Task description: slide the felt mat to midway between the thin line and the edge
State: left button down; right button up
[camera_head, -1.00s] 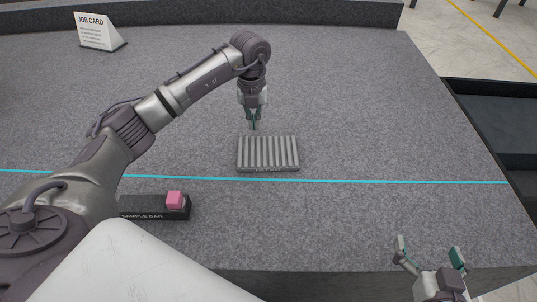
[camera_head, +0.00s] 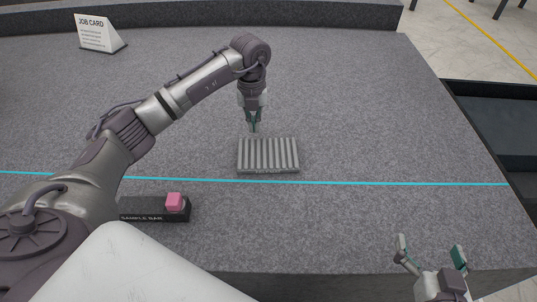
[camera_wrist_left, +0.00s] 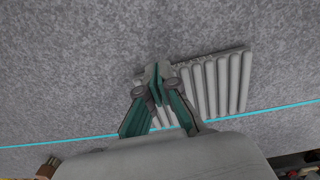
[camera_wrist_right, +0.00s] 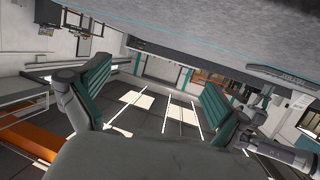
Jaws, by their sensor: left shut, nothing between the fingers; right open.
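The felt mat appears as a grey ribbed slab (camera_head: 268,155) lying flat on the granite, just behind the thin cyan line (camera_head: 400,184). Its near side has small lettering that I cannot read. My left gripper (camera_head: 254,129) is shut and empty, pointing down at the slab's far side, left of its middle. In the left wrist view the closed fingertips (camera_wrist_left: 155,88) are beside the slab (camera_wrist_left: 215,85); I cannot tell whether they touch it. My right gripper (camera_head: 432,255) is open and empty near the granite's front edge (camera_head: 330,272).
A job card (camera_head: 100,34) stands far back left. A dark tray (camera_head: 490,115) is beyond the right edge. Granite in front of the slab is clear.

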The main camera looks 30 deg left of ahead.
dwell(0.7)
pick_arm(q)
jog(key=shift+w+a, duration=0.1)
jog(key=shift+w, duration=0.05)
pick_arm(e)
jog(key=shift+s+d+f+g, duration=0.1)
jog(key=shift+s+f+g, duration=0.2)
jog(key=shift+f, duration=0.2)
jog(key=shift+s+d+f+g, duration=0.1)
jog(key=shift+s+f+g, duration=0.15)
jog(key=shift+f, duration=0.25)
pick_arm(q)
jog(key=shift+f, duration=0.1)
